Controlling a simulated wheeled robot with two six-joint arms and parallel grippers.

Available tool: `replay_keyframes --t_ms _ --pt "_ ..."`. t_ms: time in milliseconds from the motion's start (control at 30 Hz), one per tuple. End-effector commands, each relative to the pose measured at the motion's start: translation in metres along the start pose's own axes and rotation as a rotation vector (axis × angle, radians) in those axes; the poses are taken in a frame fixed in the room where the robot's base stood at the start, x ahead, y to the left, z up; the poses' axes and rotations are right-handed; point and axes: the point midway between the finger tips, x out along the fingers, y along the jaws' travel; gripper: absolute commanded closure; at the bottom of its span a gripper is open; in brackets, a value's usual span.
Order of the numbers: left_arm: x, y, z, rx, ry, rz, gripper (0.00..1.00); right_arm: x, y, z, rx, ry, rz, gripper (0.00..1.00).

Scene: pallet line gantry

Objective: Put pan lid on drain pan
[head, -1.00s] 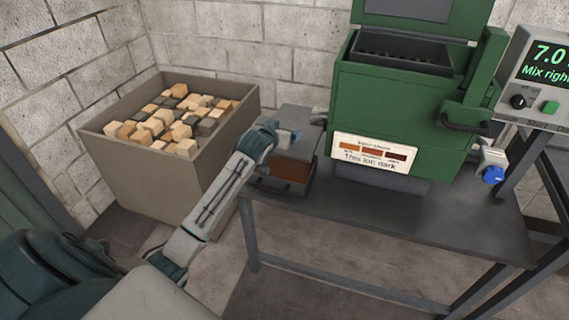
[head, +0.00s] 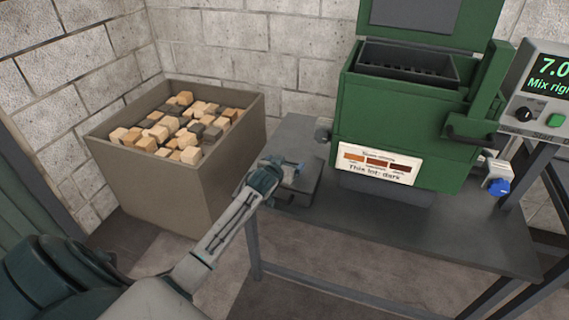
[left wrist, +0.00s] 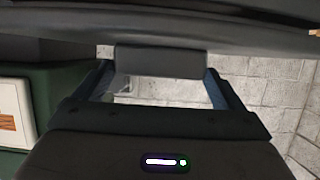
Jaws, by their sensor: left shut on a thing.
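The pan lid (head: 311,174) is a flat dark grey plate at the left end of the bench, in the head view. It lies over the drain pan (head: 303,197), whose inside is hidden. I cannot tell whether lid and rim touch all round. My left gripper (head: 291,166) is above the lid, shut on its handle. In the left wrist view the two fingers (left wrist: 160,83) close on the grey handle bar (left wrist: 160,62), with the dark lid (left wrist: 160,25) across the top. My right gripper is not in view.
A green machine (head: 405,125) with an open hopper stands right of the pan on the dark bench (head: 440,220). A large bin (head: 165,185) of wooden blocks stands to the left. A display panel (head: 545,90) is at the far right. The bench's front middle is clear.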

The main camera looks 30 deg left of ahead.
Motion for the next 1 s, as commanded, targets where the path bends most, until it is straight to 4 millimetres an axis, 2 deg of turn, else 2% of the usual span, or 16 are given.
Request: replay_keyframes --t_ms 267,300,333,567,700,833,1000 --pt "0.004 0.000 0.009 0.000 0.000 0.000 0.36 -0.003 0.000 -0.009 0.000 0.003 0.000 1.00" --pt "0.003 0.000 0.009 0.000 -0.001 0.000 0.04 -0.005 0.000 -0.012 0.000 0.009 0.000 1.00" --pt "0.003 0.000 0.008 0.000 -0.001 0.000 0.00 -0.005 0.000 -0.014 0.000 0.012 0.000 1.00" --pt "0.003 0.000 0.007 0.000 -0.001 0.000 0.00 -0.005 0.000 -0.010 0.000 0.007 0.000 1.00" --pt "-0.002 0.000 -0.004 0.000 0.001 0.000 0.00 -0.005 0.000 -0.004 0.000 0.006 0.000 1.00" --pt "-0.022 0.000 0.000 0.002 -0.001 0.001 0.00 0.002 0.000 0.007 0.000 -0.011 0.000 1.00" --pt "-0.058 0.000 0.000 0.002 0.000 0.001 0.00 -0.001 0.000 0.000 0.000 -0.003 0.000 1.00"
